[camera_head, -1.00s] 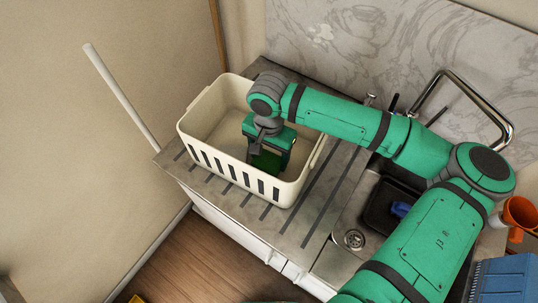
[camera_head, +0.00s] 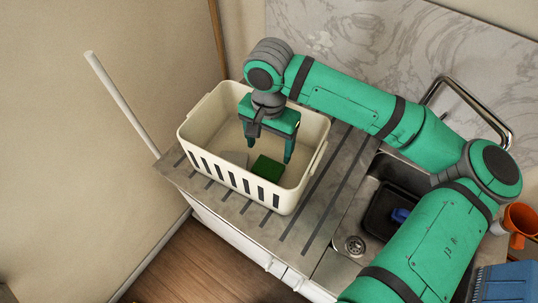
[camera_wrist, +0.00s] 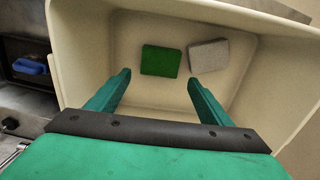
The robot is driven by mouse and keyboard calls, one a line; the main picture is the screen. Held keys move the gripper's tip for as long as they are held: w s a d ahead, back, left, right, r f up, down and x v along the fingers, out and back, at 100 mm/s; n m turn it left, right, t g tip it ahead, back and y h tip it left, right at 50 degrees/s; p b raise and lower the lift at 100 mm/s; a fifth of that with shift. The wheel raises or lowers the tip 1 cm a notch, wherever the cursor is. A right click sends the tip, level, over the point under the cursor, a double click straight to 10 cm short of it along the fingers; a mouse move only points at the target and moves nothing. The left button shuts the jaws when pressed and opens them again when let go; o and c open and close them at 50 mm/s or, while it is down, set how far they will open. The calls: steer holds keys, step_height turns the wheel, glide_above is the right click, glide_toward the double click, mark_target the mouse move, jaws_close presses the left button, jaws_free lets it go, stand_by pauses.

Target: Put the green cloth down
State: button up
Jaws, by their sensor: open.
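The green cloth (camera_head: 267,168) is a small folded block lying on the floor of the cream basket (camera_head: 200,113). It also shows in the wrist view (camera_wrist: 161,61), beside a pale grey block. My gripper (camera_head: 268,150) is open and empty above the cloth, with its fingers inside the basket's opening. In the wrist view the two fingertips (camera_wrist: 158,82) are spread wide apart, and the cloth lies beyond them, touching neither.
The pale grey block (camera_wrist: 208,55) lies right of the cloth in the basket. The basket stands on a ribbed counter (camera_head: 315,205). A sink with a black tub (camera_head: 385,217) holding a blue item (camera_head: 401,215) and a tall tap (camera_head: 470,95) are to the right.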

step_height(320, 180, up, 3)
steer(key=shift+r, duration=0.15)
stand_by(0.5)
